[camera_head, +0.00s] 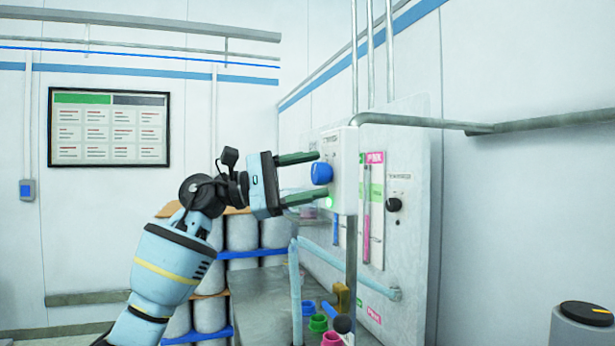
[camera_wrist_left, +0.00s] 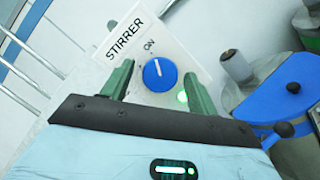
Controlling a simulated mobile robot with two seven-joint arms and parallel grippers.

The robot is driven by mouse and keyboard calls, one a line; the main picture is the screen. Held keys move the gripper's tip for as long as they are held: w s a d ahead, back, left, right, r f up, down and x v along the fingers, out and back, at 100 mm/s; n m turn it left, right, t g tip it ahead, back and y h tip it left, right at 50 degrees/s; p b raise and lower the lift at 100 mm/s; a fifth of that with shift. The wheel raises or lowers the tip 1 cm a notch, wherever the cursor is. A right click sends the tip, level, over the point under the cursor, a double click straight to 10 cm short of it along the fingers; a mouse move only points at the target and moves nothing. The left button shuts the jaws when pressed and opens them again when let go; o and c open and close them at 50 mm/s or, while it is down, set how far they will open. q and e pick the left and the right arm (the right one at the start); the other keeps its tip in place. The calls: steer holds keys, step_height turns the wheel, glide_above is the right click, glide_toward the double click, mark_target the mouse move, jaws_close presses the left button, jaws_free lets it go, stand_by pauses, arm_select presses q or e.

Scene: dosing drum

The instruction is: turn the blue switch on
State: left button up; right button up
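The blue switch (camera_head: 321,173) is a round knob on the side of a white box (camera_head: 343,160) on the wall panel. In the left wrist view the blue knob (camera_wrist_left: 159,74) has a white pointer line directed up towards the word ON, under the label STIRRER. A green light (camera_wrist_left: 182,97) glows beside it. My left gripper (camera_head: 312,177) is open, its two green fingers above and below the knob in the head view. In the left wrist view the fingers stand on both sides of the knob, apart from it. My right gripper is not in view.
The wall panel (camera_head: 408,240) has a black knob (camera_head: 394,205) and pipes. Below are a grey bench (camera_head: 265,300) with coloured cups (camera_head: 318,323) and a light-blue pipe (camera_head: 296,290). Shelves with drums (camera_head: 241,233) stand behind my left arm.

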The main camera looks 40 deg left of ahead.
arm_select(q)
steer(key=b+v, duration=0.2)
steer(key=v, duration=0.6)
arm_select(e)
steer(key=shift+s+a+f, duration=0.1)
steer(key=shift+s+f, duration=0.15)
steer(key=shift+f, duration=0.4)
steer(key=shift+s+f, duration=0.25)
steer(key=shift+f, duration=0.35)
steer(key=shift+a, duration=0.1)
